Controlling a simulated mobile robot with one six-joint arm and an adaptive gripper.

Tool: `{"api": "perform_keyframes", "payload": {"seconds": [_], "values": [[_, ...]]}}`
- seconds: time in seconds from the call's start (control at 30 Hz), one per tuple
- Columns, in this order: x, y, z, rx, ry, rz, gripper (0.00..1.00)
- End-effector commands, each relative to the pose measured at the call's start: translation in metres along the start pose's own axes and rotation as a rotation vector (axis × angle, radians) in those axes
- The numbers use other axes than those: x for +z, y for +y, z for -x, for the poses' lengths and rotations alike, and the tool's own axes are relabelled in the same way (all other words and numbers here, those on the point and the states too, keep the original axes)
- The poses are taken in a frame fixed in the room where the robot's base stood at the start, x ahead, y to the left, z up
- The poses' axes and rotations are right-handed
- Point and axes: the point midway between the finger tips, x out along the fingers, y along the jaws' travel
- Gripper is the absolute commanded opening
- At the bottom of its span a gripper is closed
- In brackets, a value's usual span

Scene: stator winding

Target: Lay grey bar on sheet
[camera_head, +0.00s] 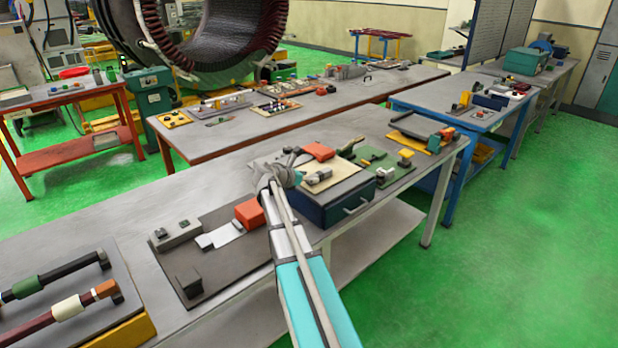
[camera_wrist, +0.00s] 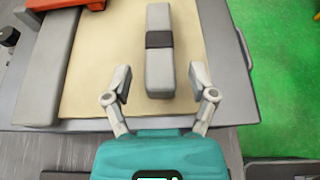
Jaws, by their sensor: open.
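The grey bar (camera_wrist: 159,68) has a black band round its middle. In the wrist view it lies lengthwise over the beige sheet (camera_wrist: 95,75) and seems to rest on it. My gripper (camera_wrist: 160,82) is open, its two fingers on either side of the bar's near end, with a gap on each side. In the head view the bar (camera_head: 318,177) shows just right of my gripper (camera_head: 283,174), on the sheet (camera_head: 341,182). The sheet lies on top of a dark blue drawer box (camera_head: 345,205). My gripper partly hides the box's left side.
A red-orange block (camera_head: 320,151) sits at the back of the box top. A grey block (camera_wrist: 48,70) runs along the sheet's left side. A dark board (camera_head: 215,270) with fixtures and an orange block (camera_head: 249,213) lies left. Green fixtures (camera_head: 372,156) stand right.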

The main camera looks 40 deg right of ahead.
Motion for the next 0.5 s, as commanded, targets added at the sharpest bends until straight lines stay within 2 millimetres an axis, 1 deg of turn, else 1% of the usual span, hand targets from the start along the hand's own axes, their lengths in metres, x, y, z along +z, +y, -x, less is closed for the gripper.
{"api": "perform_keyframes", "payload": {"seconds": [0.03,0.5], "values": [[0.002,-0.001,0.009,0.002,0.000,0.001,0.74],[0.003,-0.001,0.083,0.003,-0.001,0.000,0.74]]}}
